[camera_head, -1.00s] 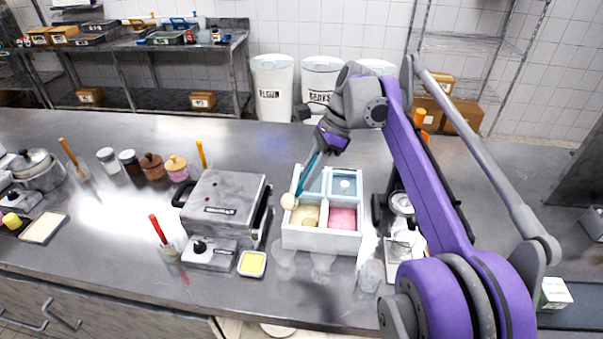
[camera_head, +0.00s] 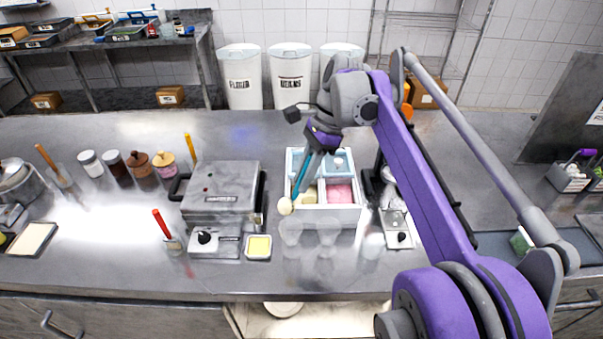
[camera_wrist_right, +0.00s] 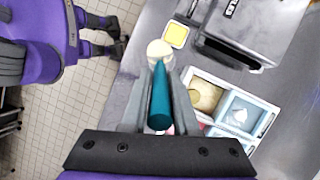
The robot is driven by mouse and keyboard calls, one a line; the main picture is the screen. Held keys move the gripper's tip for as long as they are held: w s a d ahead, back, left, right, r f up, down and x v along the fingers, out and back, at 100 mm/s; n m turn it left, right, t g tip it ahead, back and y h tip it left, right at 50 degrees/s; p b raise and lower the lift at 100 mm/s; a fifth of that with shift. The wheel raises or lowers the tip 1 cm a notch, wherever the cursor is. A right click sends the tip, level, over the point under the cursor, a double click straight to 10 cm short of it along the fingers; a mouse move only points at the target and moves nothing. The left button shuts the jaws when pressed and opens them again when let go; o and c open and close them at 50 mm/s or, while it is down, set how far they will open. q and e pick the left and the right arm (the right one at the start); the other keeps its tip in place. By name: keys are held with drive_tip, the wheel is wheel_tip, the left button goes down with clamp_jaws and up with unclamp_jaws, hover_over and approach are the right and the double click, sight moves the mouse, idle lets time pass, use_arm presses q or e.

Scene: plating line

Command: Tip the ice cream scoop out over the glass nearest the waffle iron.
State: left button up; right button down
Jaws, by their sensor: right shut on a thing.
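My right gripper (camera_head: 315,148) is shut on the teal handle of the ice cream scoop (camera_head: 303,175), which slants down to the left. A pale, cream-coloured ball of ice cream (camera_head: 286,206) shows at its lower end. It also shows in the right wrist view (camera_wrist_right: 159,50), beyond the teal handle (camera_wrist_right: 160,100). The clear glass nearest the waffle iron (camera_head: 290,232) stands just below the ball in the head view. The waffle iron (camera_head: 222,190) is grey and closed, to the left. My left gripper is not in view.
Two more clear glasses, a middle one (camera_head: 328,234) and a right one (camera_head: 372,242), stand in front of the white ice cream box (camera_head: 325,216). A small yellow-filled dish (camera_head: 258,247) is beside the waffle iron. A red-handled tool (camera_head: 161,223) stands in a glass at left.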

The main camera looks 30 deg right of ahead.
sight(290, 201)
drive_tip(key=shift+h, duration=0.7)
drive_tip(key=b+x, duration=0.2)
drive_tip(key=x, duration=0.2)
drive_tip(key=shift+s, duration=0.1)
drive_tip(key=a+h, duration=0.2)
drive_tip(key=shift+w+a+r+h, duration=0.1)
drive_tip(key=shift+w+a+h, duration=0.1)
drive_tip(key=shift+h, duration=0.2)
drive_tip(key=shift+a+h, duration=0.55)
drive_tip(key=shift+h, duration=0.45)
drive_tip(key=shift+a+h, duration=0.7)
drive_tip(key=shift+h, duration=0.2)
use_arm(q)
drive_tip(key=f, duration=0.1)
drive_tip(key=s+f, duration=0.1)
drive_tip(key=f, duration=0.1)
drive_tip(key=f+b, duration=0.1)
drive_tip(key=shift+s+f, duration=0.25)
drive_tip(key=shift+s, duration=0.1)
use_arm(e)
drive_tip(key=a+h, duration=0.1)
drive_tip(key=a+f+h, duration=0.1)
drive_tip(key=h, duration=0.1)
drive_tip(key=shift+h, duration=0.3)
